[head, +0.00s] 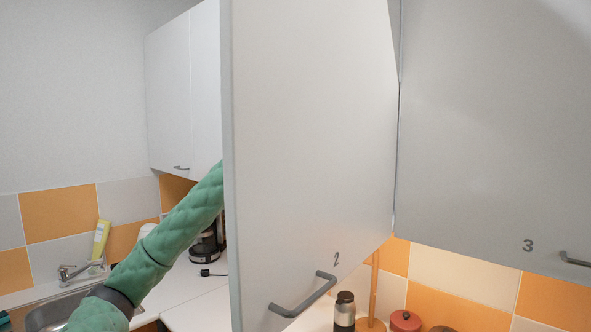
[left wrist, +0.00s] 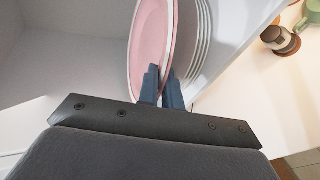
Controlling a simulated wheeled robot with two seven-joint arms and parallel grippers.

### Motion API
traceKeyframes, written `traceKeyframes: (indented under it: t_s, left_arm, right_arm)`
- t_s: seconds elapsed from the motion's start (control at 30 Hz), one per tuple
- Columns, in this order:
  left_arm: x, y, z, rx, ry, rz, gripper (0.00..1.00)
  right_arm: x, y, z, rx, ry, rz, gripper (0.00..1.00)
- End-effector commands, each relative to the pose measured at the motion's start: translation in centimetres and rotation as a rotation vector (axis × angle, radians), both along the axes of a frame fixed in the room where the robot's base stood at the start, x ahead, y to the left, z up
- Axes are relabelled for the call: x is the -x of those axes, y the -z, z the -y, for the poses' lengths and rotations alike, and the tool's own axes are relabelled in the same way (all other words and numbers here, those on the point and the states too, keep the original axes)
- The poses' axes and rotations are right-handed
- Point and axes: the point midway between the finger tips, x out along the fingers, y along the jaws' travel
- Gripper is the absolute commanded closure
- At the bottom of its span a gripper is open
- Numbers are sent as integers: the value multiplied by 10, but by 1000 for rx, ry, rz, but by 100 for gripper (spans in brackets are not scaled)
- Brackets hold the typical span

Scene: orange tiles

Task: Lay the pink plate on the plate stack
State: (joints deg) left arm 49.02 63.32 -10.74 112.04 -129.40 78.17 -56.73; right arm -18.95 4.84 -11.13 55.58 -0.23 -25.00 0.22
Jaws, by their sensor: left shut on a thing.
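The pink plate (left wrist: 148,50) shows in the left wrist view, seen nearly edge-on. My left gripper (left wrist: 166,75) is shut on its near rim. The plate stack (left wrist: 203,45), several white plates, is just right of the pink plate, inside a white cupboard. I cannot tell whether the pink plate touches the stack. In the head view the open cupboard door marked 2 (head: 310,130) hides my left gripper, the pink plate and the stack; only my green left arm shows, passing behind the door. My right gripper is in neither view.
The closed door marked 3 (head: 490,120) is at the right. Below are a sink (head: 50,312), a coffee maker (head: 205,245), a dark flask (head: 345,310) and a red pot (head: 405,321). In the left wrist view the cupboard's left side (left wrist: 60,50) is bare.

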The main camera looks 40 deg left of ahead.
Motion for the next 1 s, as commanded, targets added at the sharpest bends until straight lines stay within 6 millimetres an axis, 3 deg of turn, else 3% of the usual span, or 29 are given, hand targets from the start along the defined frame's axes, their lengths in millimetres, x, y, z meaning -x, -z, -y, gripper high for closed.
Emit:
traceKeyframes:
  t_s: [0.2, 0.47, 0.53, 0.67, 0.83, 1.0]
  left_arm:
    - [-17, 1, -1, 1, 0, 1, 100]
    - [-37, 4, -3, 0, 1, 2, 100]
    - [-35, 11, -3, -1, 0, 2, 100]
    - [-35, 16, -3, -1, 0, 2, 100]
    - [-35, 23, -3, -1, 1, 1, 100]
    - [-35, 29, -3, -1, 1, 1, 100]
  right_arm:
    - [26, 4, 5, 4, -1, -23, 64]
    - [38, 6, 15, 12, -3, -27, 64]
    - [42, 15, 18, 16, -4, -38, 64]
    - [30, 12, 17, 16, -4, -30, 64]
    - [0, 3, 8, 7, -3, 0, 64]
    - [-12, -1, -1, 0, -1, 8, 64]
